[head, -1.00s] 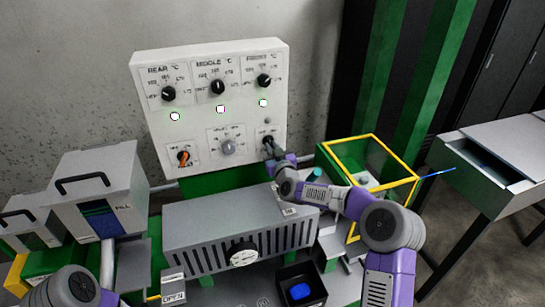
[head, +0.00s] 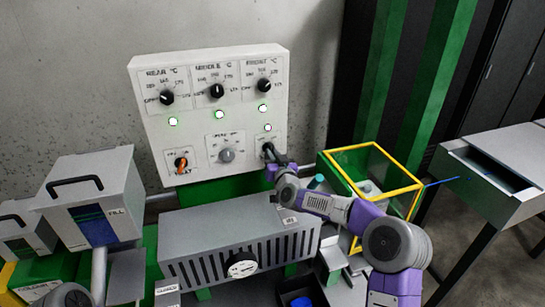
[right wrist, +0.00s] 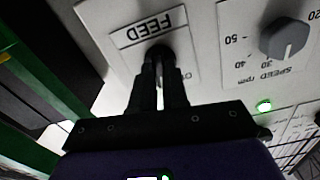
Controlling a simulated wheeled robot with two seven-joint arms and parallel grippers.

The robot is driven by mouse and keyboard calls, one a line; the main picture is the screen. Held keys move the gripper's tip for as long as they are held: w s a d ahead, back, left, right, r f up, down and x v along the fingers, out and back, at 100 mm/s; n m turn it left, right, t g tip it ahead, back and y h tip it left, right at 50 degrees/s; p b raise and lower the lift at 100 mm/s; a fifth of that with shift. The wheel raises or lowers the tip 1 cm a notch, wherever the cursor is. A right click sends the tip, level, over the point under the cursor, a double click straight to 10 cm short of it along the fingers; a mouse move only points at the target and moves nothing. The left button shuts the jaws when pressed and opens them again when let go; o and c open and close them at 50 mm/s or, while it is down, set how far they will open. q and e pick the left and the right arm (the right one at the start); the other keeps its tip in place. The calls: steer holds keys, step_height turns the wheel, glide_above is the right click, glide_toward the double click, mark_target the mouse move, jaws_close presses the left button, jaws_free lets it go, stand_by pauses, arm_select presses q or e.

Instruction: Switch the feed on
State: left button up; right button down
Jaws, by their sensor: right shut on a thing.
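The feed switch is a black knob (head: 267,147) at the lower right of the white control panel (head: 212,75). My right gripper (head: 271,157) is at the panel, shut on this knob. In the right wrist view the upside-down FEED label (right wrist: 149,27) sits beside the knob, and the fingers (right wrist: 158,65) close around it and hide most of it, so its exact setting is not clear. A small lamp (head: 267,127) above the feed knob looks bright. Only part of my left arm shows at the lower left; its gripper is out of frame.
The speed knob (head: 227,155) and an orange switch (head: 181,163) are left of the feed knob. Three zone dials with green-lit lamps are above. A grey slotted housing (head: 235,240) stands below the panel. A yellow-framed guard box (head: 372,165) is close right of my arm.

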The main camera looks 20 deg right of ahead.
steer(key=c, duration=1.1)
jaws_free()
steer(key=shift+c, duration=0.2)
steer(key=s, duration=0.7)
steer(key=shift+s+d+b, duration=0.15)
steer(key=shift+s+b, duration=0.15)
